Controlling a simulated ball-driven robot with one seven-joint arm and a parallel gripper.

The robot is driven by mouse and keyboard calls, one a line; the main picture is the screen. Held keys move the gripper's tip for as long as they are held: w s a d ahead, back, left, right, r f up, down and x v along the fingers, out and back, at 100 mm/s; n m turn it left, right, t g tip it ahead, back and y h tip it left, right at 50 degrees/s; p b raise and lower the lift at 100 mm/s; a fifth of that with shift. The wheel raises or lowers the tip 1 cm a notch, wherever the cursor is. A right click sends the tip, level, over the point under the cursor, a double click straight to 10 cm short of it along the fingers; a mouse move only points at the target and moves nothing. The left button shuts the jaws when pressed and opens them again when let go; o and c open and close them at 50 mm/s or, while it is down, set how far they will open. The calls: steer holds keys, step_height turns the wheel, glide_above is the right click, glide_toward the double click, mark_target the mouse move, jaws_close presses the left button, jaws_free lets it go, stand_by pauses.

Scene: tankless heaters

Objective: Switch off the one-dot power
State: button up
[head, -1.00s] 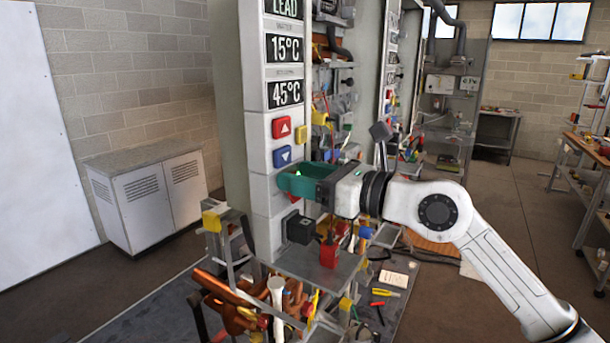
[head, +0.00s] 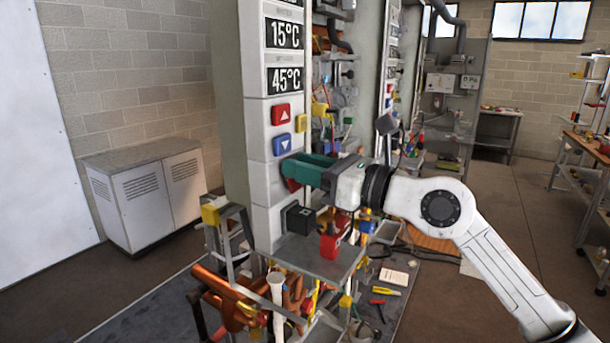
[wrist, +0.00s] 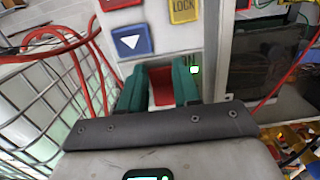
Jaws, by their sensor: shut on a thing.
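A red switch (wrist: 162,88) sits on the white heater panel below the blue down-arrow button (wrist: 130,42). In the wrist view it shows between my gripper's (wrist: 163,84) green fingers, which are shut on it. An "ON" label and a lit green lamp (wrist: 194,70) sit just right of the fingers. In the head view my gripper (head: 291,168) reaches the panel from the right, and a bit of the red switch (head: 293,184) shows below the fingers. The rest of the switch is hidden, and I cannot make out any dot marks.
The red up-arrow button (head: 281,114) and a yellow button (head: 301,123) are just above my gripper. Pipes and clutter fill the floor rack. A second heater stands behind.

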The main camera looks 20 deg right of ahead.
steer(key=shift+s+d+f+t+y+b, duration=0.15)
steer(key=shift+f+t+y+b, duration=0.95)
steer(key=shift+b, duration=3.4)
steer(key=t+b, duration=0.1)
steer(key=b, duration=0.3)
steer(key=shift+s+t+y+b, duration=0.1)
steer(key=shift+t+y+b, duration=0.2)
steer(key=shift+d+r+t+b, duration=0.1)
steer(key=shift+r+t+b, duration=0.2)
steer(key=shift+b, duration=0.7)
steer(key=o, duration=1.1)
steer(key=shift+c, duration=0.2)
steer(key=shift+s+f, duration=0.1)
steer(key=b+v, duration=0.2)
steer(key=v, duration=0.8)
steer(key=shift+s+d+f+b, duration=0.15)
steer(key=shift+d+f+b, duration=0.05)
steer(key=shift+f+b, duration=0.1)
